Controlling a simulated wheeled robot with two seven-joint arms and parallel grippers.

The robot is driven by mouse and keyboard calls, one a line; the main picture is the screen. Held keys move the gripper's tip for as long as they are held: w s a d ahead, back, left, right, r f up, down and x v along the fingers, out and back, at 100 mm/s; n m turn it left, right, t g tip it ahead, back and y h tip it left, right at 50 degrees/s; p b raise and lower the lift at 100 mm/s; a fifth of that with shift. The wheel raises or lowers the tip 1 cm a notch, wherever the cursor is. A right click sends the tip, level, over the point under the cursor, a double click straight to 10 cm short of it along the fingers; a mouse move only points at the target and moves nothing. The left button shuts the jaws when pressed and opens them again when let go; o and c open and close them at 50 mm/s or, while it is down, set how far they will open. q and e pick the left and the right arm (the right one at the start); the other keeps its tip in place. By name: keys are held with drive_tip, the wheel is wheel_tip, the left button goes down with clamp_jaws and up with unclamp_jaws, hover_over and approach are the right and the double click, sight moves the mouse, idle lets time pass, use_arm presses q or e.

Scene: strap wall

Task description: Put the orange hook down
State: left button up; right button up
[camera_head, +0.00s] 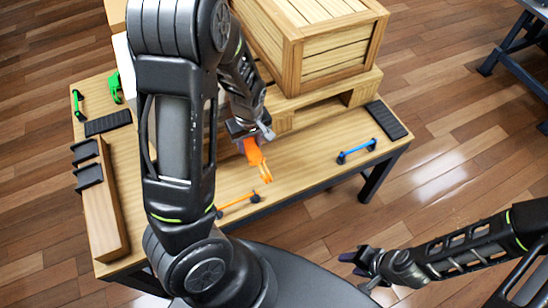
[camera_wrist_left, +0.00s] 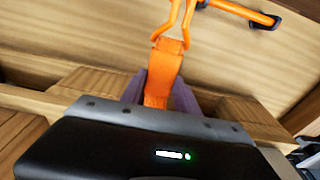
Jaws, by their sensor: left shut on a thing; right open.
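The orange hook (camera_head: 257,160) is held in my left gripper (camera_head: 250,138), above the wooden table (camera_head: 300,178). It hangs from the fingers with its strap end gripped and its hook end pointing toward the table's front edge. In the left wrist view, the orange hook (camera_wrist_left: 170,62) runs up from between the purple fingers of my left gripper (camera_wrist_left: 160,92). Whether its tip touches the table is not clear. My right gripper (camera_head: 362,264) is open and empty, off the table over the floor at the lower right.
An orange bar (camera_head: 238,204) lies near the table's front edge. A blue bar (camera_head: 357,151) and a dark pad (camera_head: 386,121) are at the right. A wooden crate (camera_head: 325,55) on a pallet stands at the back. Green items (camera_head: 114,88) are at the left, beside another dark pad (camera_head: 108,122).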

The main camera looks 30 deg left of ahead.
sight(251, 152)
use_arm(q)
wheel_tip(251, 152, down, 5)
drive_tip(key=shift+r+b, duration=0.1)
drive_tip(key=shift+b, duration=0.25)
drive_tip(key=shift+f+b, duration=0.35)
drive_tip(key=shift+f, duration=1.6)
